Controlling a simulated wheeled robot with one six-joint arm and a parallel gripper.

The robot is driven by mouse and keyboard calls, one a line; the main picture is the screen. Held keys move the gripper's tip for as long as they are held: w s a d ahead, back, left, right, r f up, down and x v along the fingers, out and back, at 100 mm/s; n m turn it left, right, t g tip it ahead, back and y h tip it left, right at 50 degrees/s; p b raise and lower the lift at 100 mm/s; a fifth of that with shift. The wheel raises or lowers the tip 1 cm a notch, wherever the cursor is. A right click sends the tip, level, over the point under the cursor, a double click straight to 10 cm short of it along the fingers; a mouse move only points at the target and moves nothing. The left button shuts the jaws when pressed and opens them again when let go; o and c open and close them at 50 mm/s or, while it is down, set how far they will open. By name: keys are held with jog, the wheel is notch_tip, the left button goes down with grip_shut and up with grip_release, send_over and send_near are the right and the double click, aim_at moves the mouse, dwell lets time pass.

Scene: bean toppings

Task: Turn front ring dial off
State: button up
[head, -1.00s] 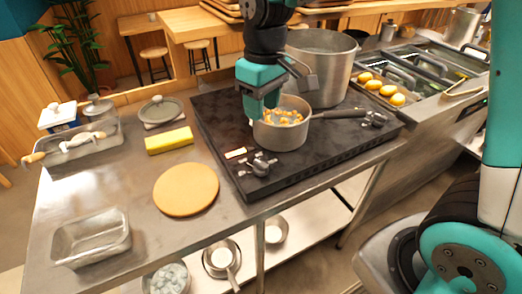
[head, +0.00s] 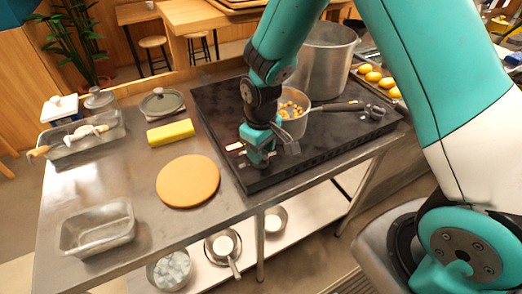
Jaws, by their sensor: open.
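The black stove top (head: 215,110) stands on the steel counter. Its front dial, at the near left corner, is hidden behind my gripper (head: 257,166), which points down over that spot. The jaws are open; whether they touch the dial or stand around it cannot be seen. A small pale indicator (head: 235,147) with an orange part shows just left of my gripper. A saucepan (head: 295,125) with beans sits just behind my gripper, partly covered by my arm. A second dial (head: 374,112) is at the stove's right end.
A large steel pot (head: 325,60) stands behind the saucepan. The saucepan's black handle (head: 340,106) reaches right. A round tan board (head: 188,181), a yellow block (head: 170,132) and an empty metal pan (head: 97,230) lie to the left. Counter between board and stove is clear.

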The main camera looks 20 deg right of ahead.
jog(key=shift+f, duration=0.75)
grip_shut()
jog(key=shift+n, duration=0.4)
jog(key=n, duration=0.3)
jog(key=shift+n, duration=2.6)
